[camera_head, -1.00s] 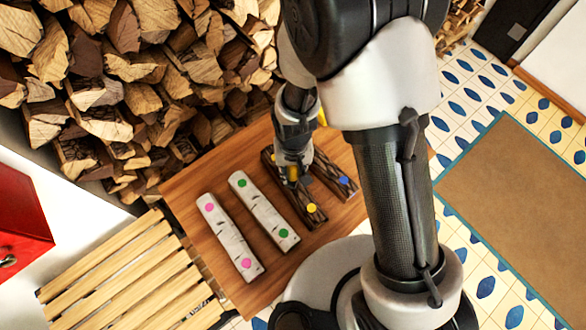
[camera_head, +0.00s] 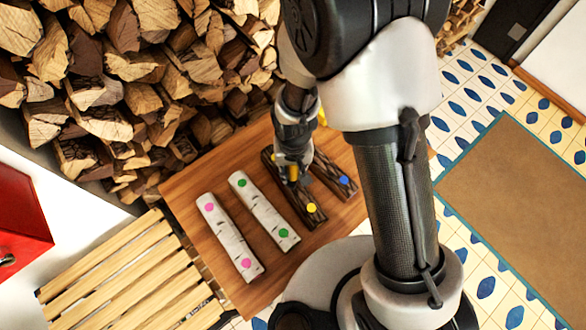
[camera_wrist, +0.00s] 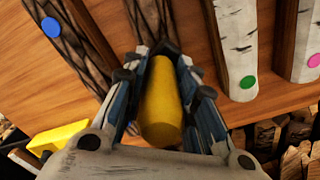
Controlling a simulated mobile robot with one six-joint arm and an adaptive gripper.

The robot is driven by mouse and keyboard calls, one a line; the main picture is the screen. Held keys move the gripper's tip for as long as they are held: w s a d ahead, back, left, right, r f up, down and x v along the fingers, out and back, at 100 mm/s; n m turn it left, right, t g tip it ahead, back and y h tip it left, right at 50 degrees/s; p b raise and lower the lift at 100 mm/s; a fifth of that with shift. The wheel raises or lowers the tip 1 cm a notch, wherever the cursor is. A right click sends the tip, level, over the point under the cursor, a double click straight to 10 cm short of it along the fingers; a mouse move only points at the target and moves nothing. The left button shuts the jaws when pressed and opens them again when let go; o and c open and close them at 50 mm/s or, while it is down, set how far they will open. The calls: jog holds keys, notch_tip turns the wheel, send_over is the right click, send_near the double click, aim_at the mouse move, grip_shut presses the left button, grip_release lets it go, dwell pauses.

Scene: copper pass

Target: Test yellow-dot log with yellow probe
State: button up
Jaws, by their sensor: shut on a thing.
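My gripper (camera_head: 292,174) is shut on the yellow probe (camera_wrist: 160,105), which shows between the fingers in the wrist view. The yellow-dot log (camera_head: 306,198) is dark-barked and lies on the wooden table; its near yellow dot is clear, and my gripper covers part of its far half. It also shows beyond the fingers in the wrist view (camera_wrist: 160,18). My gripper is over this log's middle to far part. The probe's tip is hidden, so I cannot tell whether it touches the bark.
A blue-dot dark log (camera_head: 343,180) lies close on the right. White green-dot (camera_head: 262,210) and pink-dot (camera_head: 228,235) logs lie left on the table (camera_head: 185,190). A yellow block (camera_wrist: 58,138) shows in the wrist view. Stacked firewood (camera_head: 130,90) stands behind; a slatted bench (camera_head: 125,275) is left.

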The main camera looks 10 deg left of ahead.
jog(key=shift+r+p, duration=2.6)
jog(key=shift+r, duration=0.9)
